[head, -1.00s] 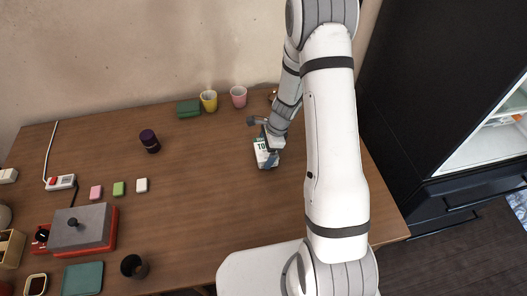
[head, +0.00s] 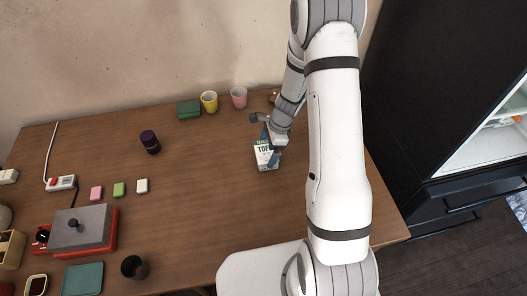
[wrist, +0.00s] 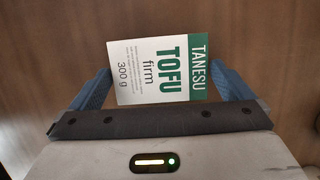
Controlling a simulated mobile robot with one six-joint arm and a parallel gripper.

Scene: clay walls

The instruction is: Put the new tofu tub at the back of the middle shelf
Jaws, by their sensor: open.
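The tofu tub (head: 265,156), white with a green band and "TOFU firm 300 g" lettering, sits on the wooden table. In the wrist view the tub (wrist: 160,72) lies between the two blue fingers, turned a little. My gripper (head: 270,142) is open over the tub; in the wrist view its fingers (wrist: 165,90) stand on either side of it. Small gaps seem to show beside the tub, and I cannot tell whether either finger touches it. At the right, part of a lit white shelf (head: 503,123) shows inside a dark open cabinet. Its middle shelf cannot be made out.
The wooden table (head: 200,215) is clear left of the tub. A yellow cup (head: 209,101), a pink cup (head: 239,97) and a green block (head: 188,109) stand at the back. A dark purple jar (head: 150,142) stands further left. The black cabinet (head: 405,110) stands right of the table.

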